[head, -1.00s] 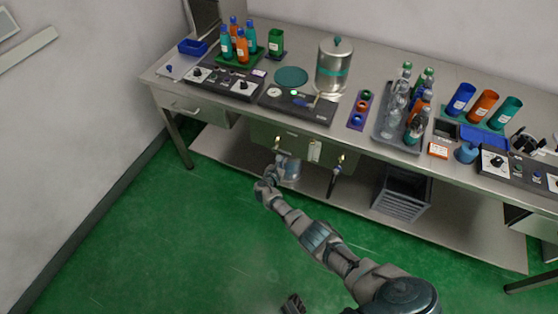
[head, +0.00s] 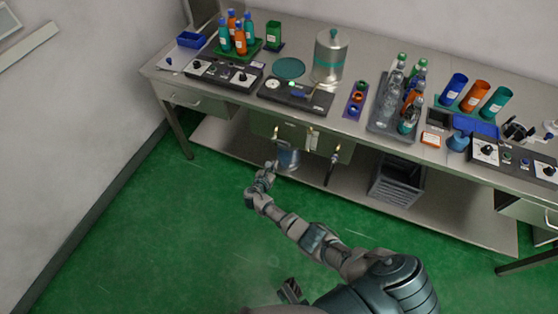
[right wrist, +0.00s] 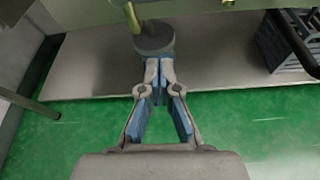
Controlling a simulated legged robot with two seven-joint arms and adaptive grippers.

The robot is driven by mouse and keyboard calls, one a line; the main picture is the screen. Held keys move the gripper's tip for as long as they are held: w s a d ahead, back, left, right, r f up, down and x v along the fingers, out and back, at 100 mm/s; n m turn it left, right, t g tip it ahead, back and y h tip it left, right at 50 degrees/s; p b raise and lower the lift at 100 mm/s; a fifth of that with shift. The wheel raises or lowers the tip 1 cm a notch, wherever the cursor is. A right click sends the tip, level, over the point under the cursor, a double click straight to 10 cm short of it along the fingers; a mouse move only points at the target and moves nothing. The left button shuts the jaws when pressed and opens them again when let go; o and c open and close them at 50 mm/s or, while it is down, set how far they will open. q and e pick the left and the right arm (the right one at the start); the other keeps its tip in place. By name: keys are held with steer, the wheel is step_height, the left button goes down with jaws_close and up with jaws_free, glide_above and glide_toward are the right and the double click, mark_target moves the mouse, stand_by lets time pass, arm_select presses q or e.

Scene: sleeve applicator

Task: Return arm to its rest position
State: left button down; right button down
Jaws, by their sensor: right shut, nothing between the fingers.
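My right arm reaches toward the bench's lower front in the head view. My right gripper (head: 269,166) is shut and empty, in front of the dark green panel's lower edge. In the right wrist view its blue-padded fingers (right wrist: 158,72) meet at the tips. A grey cylinder (right wrist: 154,40) hangs on a rod just beyond them; in the head view a cylinder (head: 288,157) shows beside the gripper. I cannot tell whether they touch. A dark part at the bottom edge, perhaps my left gripper (head: 290,291), is too cropped to read.
The steel bench (head: 225,88) carries bottles, control boxes and a clear-sided canister (head: 330,62). The green panel (head: 345,152) with brass valves hangs beneath the top. A grey crate (head: 396,183) stands on the lower shelf (head: 225,140). The green floor (head: 170,240) is open left of my arm.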

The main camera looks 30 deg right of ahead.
arm_select(q)
steer(key=shift+w+d+f, duration=0.15)
steer(key=shift+d+f, duration=0.05)
steer(key=shift+f, duration=0.5)
